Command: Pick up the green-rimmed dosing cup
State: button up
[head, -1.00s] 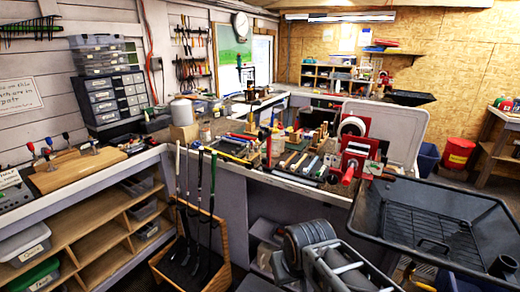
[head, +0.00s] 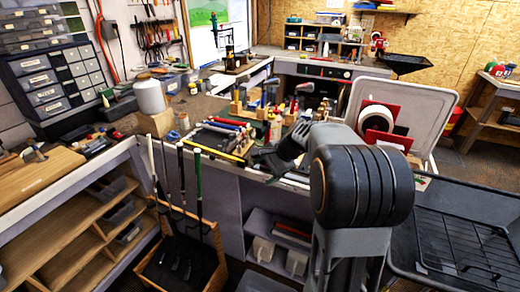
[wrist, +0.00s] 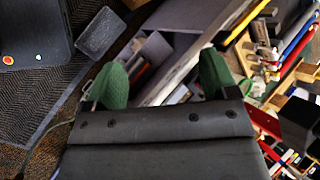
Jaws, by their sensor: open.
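I cannot make out a green-rimmed dosing cup for sure. In the head view my gripper (head: 283,153) is at the bench's front edge, to the right of the cup-like thing and partly hidden by my arm.
Golf clubs (head: 181,180) stand upright in a wooden rack before the bench, left of my arm. Tools and grips (head: 222,136) crowd the bench middle. A red-sided tape roll (head: 378,120) is at right. A black tray (head: 455,240) stands at lower right.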

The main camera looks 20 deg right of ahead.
jog(key=w+d+f+m+t+y+p, duration=0.1)
jog(key=w+d+f+m+t+y, duration=0.15)
jog(key=w+d+m, duration=0.55)
jog(key=m+t+b, duration=0.1)
jog(key=m+t, duration=0.3)
jog(key=m, duration=0.2)
send_near(261, 143)
jog(key=a, duration=0.1)
jog(key=w+a+f, duration=0.1)
jog(key=a, duration=0.1)
jog(key=shift+x, duration=2.95)
jog(key=shift+r, duration=0.2)
jog(key=shift+c, duration=0.2)
jog(key=c, duration=1)
jog(key=shift+o, duration=0.2)
jog(key=shift+r+y, duration=0.1)
jog(key=shift+y, duration=0.15)
notch_tip(261, 143, up, 18)
